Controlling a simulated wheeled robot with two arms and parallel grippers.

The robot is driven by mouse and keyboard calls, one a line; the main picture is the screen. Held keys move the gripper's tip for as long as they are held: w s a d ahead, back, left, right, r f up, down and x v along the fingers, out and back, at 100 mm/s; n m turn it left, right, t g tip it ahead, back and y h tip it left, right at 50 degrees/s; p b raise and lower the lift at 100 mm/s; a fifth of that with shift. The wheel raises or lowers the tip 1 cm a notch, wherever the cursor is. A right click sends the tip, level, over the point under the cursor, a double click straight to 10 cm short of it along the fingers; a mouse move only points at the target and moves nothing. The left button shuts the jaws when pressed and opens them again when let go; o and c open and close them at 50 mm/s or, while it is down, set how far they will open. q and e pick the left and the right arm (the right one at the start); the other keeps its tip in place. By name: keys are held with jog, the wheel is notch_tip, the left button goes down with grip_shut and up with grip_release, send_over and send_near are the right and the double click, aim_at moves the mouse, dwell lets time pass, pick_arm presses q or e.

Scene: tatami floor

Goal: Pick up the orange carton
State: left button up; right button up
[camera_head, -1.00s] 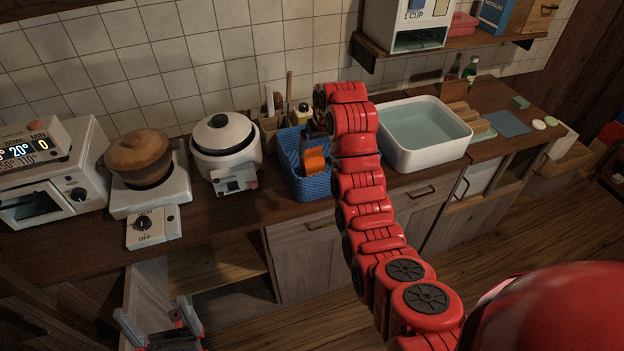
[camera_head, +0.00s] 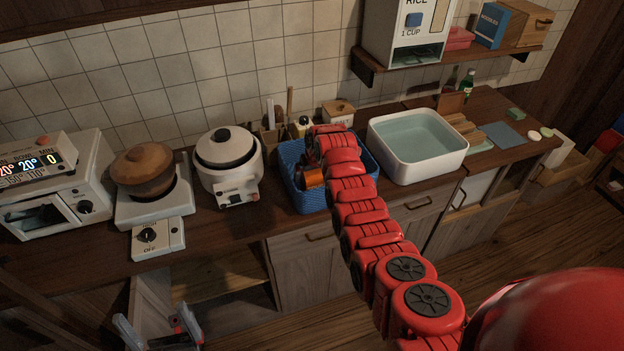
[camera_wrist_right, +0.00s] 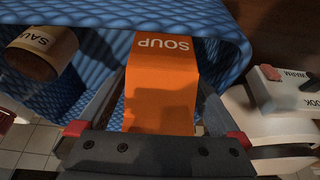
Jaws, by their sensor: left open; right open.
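The orange carton (camera_wrist_right: 160,85), marked SOUP, is in the blue basket (camera_head: 300,200). In the head view a small part of the carton (camera_head: 313,178) shows beside my right wrist. My right gripper (camera_wrist_right: 160,100) is open, with one finger on each side of the carton. I cannot tell whether the fingers touch it. My right arm hides much of the basket in the head view. My left gripper (camera_head: 160,333) is open and empty at the lower left, low in front of the counter.
A can with a partly readable label (camera_wrist_right: 42,48) is also in the basket. The white rice cooker (camera_head: 228,165) stands just left of the basket, and the white sink basin (camera_head: 418,160) stands right of it. A pot (camera_head: 143,170) sits on a burner further left.

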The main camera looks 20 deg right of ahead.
jog(key=shift+w+f, duration=0.15)
jog(key=shift+f, duration=0.25)
grip_shut()
dwell(0.4)
